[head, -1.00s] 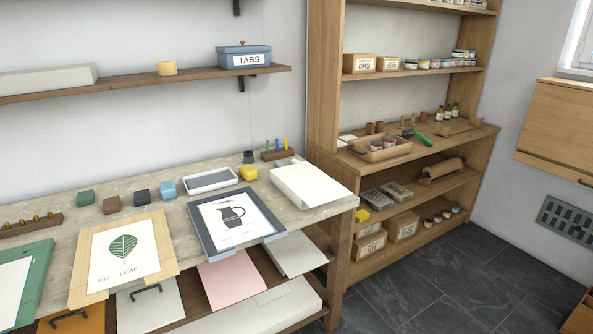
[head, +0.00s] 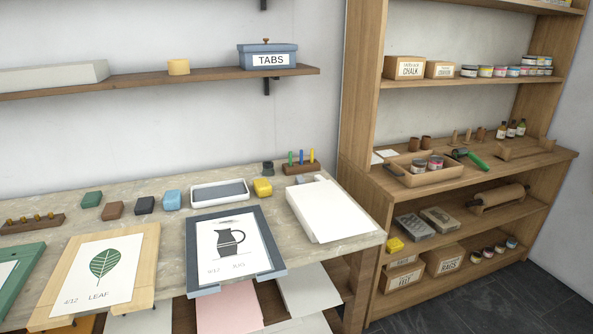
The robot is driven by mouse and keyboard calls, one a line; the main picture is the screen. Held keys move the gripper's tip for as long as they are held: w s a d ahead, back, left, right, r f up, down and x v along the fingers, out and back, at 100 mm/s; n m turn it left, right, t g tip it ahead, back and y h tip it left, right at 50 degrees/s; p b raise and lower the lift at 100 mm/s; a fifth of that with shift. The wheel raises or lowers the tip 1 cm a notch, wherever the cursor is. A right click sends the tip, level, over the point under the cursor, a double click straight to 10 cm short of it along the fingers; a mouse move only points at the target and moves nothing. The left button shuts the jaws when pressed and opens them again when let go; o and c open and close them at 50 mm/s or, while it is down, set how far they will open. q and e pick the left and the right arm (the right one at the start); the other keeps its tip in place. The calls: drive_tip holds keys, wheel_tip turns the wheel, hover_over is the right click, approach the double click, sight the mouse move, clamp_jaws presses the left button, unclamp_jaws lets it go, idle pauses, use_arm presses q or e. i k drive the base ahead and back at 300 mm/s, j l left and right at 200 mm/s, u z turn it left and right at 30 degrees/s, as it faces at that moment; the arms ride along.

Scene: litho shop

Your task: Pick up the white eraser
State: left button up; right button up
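I see no block that I can clearly tell is the white eraser. A small pale grey-white block (head: 305,179) lies at the back of the stone worktop, partly hidden behind a thick white paper stack (head: 332,209); I cannot tell if it is the eraser. Other small blocks stand along the worktop: green (head: 91,199), brown (head: 112,211), black (head: 145,205), blue (head: 171,200) and yellow (head: 262,187). Neither of my grippers is in the head view.
On the worktop (head: 171,231) are a leaf print on a wooden board (head: 144,268), a framed jug print (head: 265,232), a white-rimmed tray (head: 220,193) and a rack of coloured sticks (head: 301,167). A wooden shelf unit (head: 357,100) stands at the right. Dark floor (head: 497,298) shows at lower right.

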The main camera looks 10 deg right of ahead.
sight(318, 178)
drive_tip(key=i+l, duration=0.15)
drive_tip(key=l, duration=0.2)
drive_tip(key=i+l+u, duration=0.1)
drive_tip(key=l, duration=0.25)
drive_tip(key=i+l, duration=0.2)
drive_tip(key=l, duration=0.15)
drive_tip(key=i+l+u, duration=0.1)
drive_tip(key=l, duration=0.25)
drive_tip(key=i+l, duration=0.15)
drive_tip(key=l, duration=0.2)
drive_tip(key=i+l+u, duration=0.15)
drive_tip(key=l, duration=0.2)
